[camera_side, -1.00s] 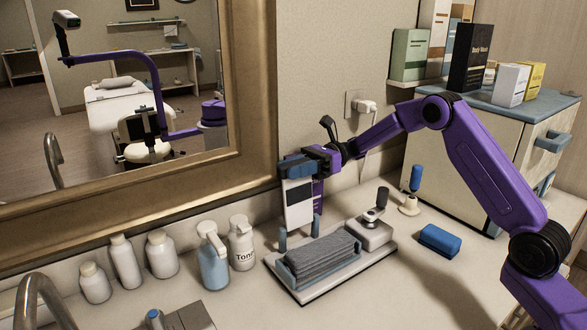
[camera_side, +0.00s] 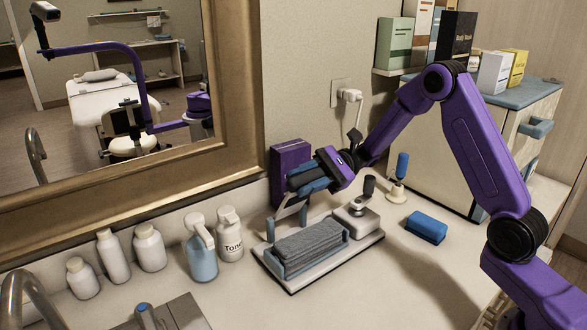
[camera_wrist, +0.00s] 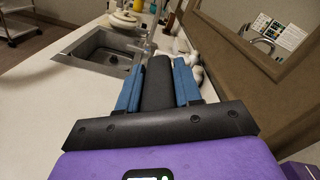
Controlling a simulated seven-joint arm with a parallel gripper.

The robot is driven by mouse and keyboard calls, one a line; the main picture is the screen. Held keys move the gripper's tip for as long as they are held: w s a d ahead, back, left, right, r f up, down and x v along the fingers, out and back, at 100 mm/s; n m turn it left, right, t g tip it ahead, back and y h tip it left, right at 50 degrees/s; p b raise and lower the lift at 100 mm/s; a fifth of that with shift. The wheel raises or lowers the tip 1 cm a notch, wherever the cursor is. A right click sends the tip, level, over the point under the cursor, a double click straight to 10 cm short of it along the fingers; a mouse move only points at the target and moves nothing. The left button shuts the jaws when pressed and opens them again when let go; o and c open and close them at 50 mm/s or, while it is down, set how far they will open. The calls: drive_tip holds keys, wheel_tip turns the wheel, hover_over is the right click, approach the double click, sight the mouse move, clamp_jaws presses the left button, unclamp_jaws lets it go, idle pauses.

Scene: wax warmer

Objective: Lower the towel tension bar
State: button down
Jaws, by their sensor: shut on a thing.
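The towel tension bar (camera_side: 287,207) is a pale frame that rises from short blue posts behind the folded grey towel stack (camera_side: 310,248). It leans at an angle above the stack, and its upper end is at my gripper (camera_side: 304,182). In the wrist view, my gripper's two blue fingers are shut on the dark grip of the bar (camera_wrist: 157,88). The towels lie in a blue-ended holder on a pale tray (camera_side: 322,273). In the side view my fingers hide part of the bar. A gap shows between my gripper and the towels.
A purple box (camera_side: 288,165) stands by the wall behind my gripper. A small device with a dark knob (camera_side: 358,215) sits right of the towels. A blue block (camera_side: 426,227) lies farther right. Pump bottles (camera_side: 201,252) stand left. Clear counter lies in front.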

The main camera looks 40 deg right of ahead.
drive_tip(key=s+f+n, duration=0.2)
drive_tip(key=f+n, duration=0.1)
drive_tip(key=s+f+n, duration=0.5)
drive_tip(key=f+n, duration=0.1)
drive_tip(key=shift+s+f, duration=0.2)
drive_tip(key=shift+f, duration=0.1)
drive_tip(key=shift+s+f, duration=0.1)
drive_tip(key=shift+f, duration=0.6)
drive_tip(key=c, duration=0.8)
unclamp_jaws()
drive_tip(key=shift+c, duration=0.2)
drive_tip(key=shift+r, duration=0.15)
